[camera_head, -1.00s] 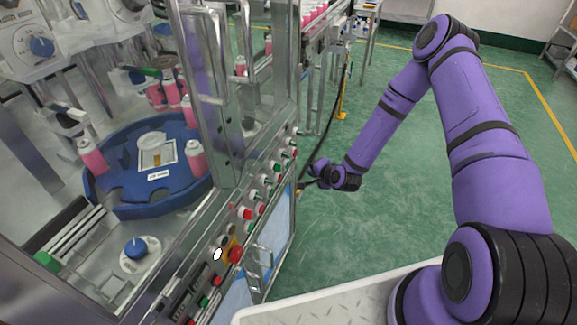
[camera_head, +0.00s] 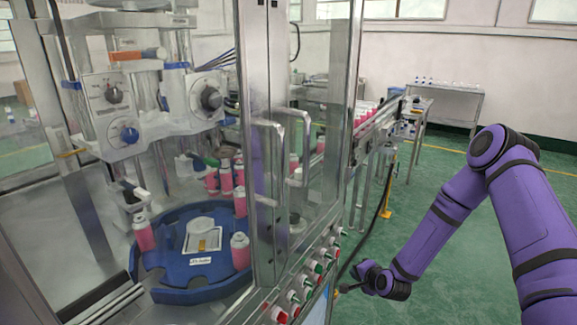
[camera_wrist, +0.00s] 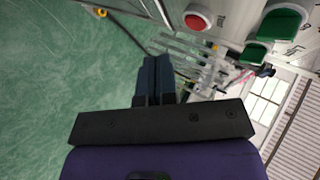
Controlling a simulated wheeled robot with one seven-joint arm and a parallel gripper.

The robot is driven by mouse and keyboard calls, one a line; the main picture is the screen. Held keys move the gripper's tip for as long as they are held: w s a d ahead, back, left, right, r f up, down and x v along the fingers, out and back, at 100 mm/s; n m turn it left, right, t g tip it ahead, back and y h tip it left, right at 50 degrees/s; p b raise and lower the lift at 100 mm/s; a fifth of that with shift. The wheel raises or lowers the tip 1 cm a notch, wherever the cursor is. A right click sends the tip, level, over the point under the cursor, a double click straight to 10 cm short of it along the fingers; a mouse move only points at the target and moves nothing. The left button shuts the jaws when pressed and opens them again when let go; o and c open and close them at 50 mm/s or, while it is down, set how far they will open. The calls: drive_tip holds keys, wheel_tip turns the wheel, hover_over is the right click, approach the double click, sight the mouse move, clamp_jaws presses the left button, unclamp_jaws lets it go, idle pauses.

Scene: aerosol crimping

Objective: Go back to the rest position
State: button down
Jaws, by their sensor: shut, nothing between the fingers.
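My gripper (camera_head: 348,279) is at the end of my purple arm, in front of the machine's button panel, in the head view. In the wrist view my gripper (camera_wrist: 154,62) shows its two dark fingers pressed together, with nothing between them. A red button (camera_wrist: 197,20) and a green button (camera_wrist: 282,24) on the panel lie beyond the fingertips, to the right. The fingers look apart from the buttons.
The crimping machine with its blue turntable (camera_head: 165,286) and pink cans (camera_head: 240,252) fills the left. Its glass door has metal handles (camera_head: 270,160). A conveyor (camera_head: 378,122) with pink cans stands behind. Green floor (camera_head: 440,215) is open around my arm.

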drive_tip(key=s+d+r+n+g+h, duration=0.1)
drive_tip(key=s+d+r+n, duration=0.15)
drive_tip(key=r, duration=0.95)
drive_tip(key=s+d+r+n+g+h, duration=0.1)
drive_tip(key=s+r+n, duration=0.2)
drive_tip(key=r, duration=0.8)
drive_tip(key=s+d+r+n+g+h, duration=0.1)
drive_tip(key=s+r+n+g+h, duration=0.15)
drive_tip(key=r, duration=0.95)
drive_tip(key=s+r+n, duration=0.1)
drive_tip(key=s+r, duration=0.4)
drive_tip(key=s, duration=0.4)
drive_tip(key=s+r+n, duration=0.1)
drive_tip(key=s+r, duration=0.5)
drive_tip(key=s, duration=0.4)
drive_tip(key=s+r+n, duration=0.2)
drive_tip(key=s+r, duration=0.3)
drive_tip(key=s, duration=0.5)
drive_tip(key=shift+r+g+y, duration=0.15)
drive_tip(key=shift+g+y, duration=0.2)
drive_tip(key=shift+g, duration=0.1)
drive_tip(key=shift+w+d, duration=0.1)
